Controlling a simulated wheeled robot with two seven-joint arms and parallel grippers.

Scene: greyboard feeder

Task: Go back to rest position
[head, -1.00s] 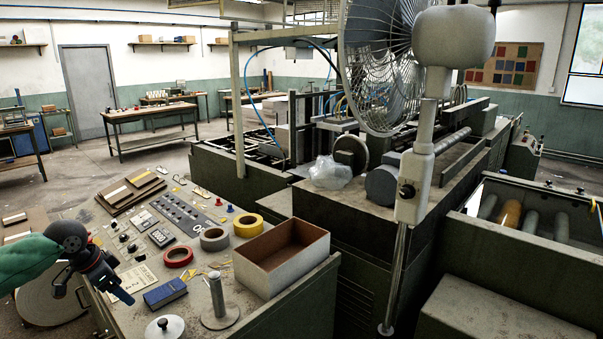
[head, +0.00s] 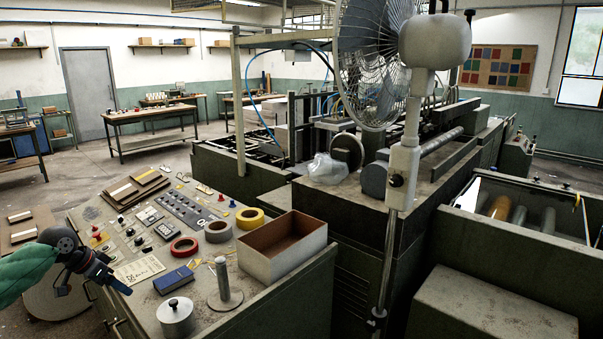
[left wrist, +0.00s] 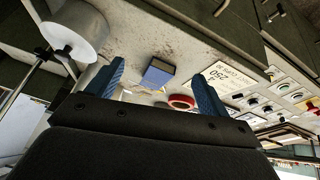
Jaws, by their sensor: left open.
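My left gripper (head: 122,287) is at the left edge of the control desk in the head view, its arm in a green sleeve coming in from the left. In the left wrist view its two blue fingers (left wrist: 162,86) stand wide apart with nothing between them. Past the fingers I see the desk top with a blue box (left wrist: 157,74) and a red tape roll (left wrist: 181,102), both apart from the fingers. My right gripper is not in view.
The desk (head: 120,216) holds a blue box (head: 174,280), tape rolls (head: 217,231), a lidded metal pot (head: 176,318), a metal post (head: 222,285) and an open carton (head: 283,248). A caged fan (head: 372,60) and machine stand behind. Floor shows at the left.

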